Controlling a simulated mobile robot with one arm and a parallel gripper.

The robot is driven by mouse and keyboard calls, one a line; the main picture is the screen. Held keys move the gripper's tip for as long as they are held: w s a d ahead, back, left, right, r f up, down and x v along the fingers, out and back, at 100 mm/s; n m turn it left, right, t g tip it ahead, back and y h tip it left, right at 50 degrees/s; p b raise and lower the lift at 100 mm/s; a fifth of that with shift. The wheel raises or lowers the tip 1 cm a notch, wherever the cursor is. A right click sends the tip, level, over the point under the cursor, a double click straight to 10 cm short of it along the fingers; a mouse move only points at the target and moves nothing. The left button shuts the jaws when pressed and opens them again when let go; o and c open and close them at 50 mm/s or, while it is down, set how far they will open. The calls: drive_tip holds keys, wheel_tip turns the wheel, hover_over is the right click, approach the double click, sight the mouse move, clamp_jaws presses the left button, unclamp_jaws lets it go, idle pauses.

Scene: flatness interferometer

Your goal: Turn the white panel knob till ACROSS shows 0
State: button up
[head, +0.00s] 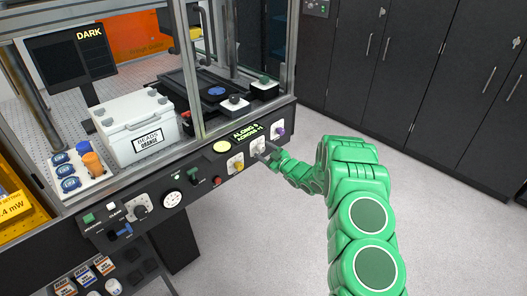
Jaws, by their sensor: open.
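The small display (246,132) on the front panel seems to read ALONG 0 and ACROSS +1; its sign and digits are tiny. The white panel knob (258,146) sits on a pale plate below the display, between a yellow knob (238,166) and a purple knob (280,130). My gripper (267,152) is open at the white knob, its fingers close to it from the front right. The fingers partly cover the knob, and I cannot tell whether they touch it.
Open floor (455,220) lies at right, before dark cabinets (420,70).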

drive_tip(key=shift+w+a, duration=0.35)
drive_tip(key=shift+w, duration=0.05)
drive_tip(key=c, duration=1)
drive_tip(key=shift+c, duration=0.2)
drive_tip(key=shift+m, duration=0.4)
drive_tip(key=m, duration=0.4)
drive_tip(key=shift+d, duration=0.1)
drive_tip(key=shift+r+m, duration=0.1)
drive_tip(key=shift+m, duration=1.9)
drive_tip(key=shift+w, duration=0.1)
